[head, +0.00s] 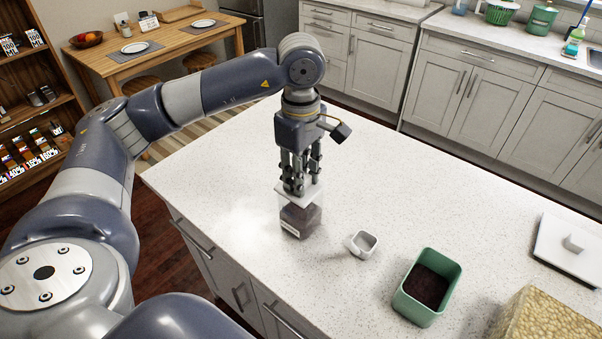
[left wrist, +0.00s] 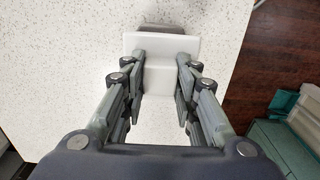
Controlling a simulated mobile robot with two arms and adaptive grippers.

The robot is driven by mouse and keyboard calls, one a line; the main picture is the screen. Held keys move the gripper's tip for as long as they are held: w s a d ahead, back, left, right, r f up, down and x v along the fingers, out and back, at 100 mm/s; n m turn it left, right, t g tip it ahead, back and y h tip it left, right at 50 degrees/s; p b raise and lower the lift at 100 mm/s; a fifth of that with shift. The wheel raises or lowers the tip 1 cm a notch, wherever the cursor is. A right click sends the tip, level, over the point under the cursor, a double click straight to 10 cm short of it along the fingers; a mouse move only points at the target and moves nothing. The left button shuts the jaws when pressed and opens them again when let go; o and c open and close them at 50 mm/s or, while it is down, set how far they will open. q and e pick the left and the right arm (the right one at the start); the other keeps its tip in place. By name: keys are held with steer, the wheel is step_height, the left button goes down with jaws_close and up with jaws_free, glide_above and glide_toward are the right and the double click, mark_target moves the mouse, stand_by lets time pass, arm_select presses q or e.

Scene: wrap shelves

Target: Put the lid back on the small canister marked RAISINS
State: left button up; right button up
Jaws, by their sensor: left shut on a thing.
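A small clear canister (head: 300,220) with dark contents and a pale label stands on the white speckled counter. The label is too small to read. My left gripper (head: 298,188) points down above it, shut on the knob of a white square lid (head: 314,198). The lid is at the canister's top; I cannot tell whether it touches or sits flush. In the left wrist view the lid (left wrist: 160,47) lies between and beyond my fingertips (left wrist: 159,72), with a greyish part of the canister (left wrist: 165,27) showing past its edge. My right gripper is not in view.
Right of the canister are a small white square cup (head: 362,244), a green bin (head: 412,309) with dark contents, a tan textured block (head: 550,318) and a larger white lid (head: 568,258) with a knob. The counter (head: 420,205) behind them is clear.

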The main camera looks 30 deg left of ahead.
arm_select(q)
steer(key=shift+f+b, duration=0.25)
steer(key=shift+b, duration=0.15)
stand_by(0.4)
stand_by(0.4)
steer(key=o, duration=1.1)
steer(key=shift+o, duration=0.2)
steer(key=o, duration=0.6)
steer(key=shift+c, duration=0.2)
steer(key=shift+r, duration=0.15)
steer(key=shift+r+p, duration=2.1)
steer(key=shift+r, duration=1.3)
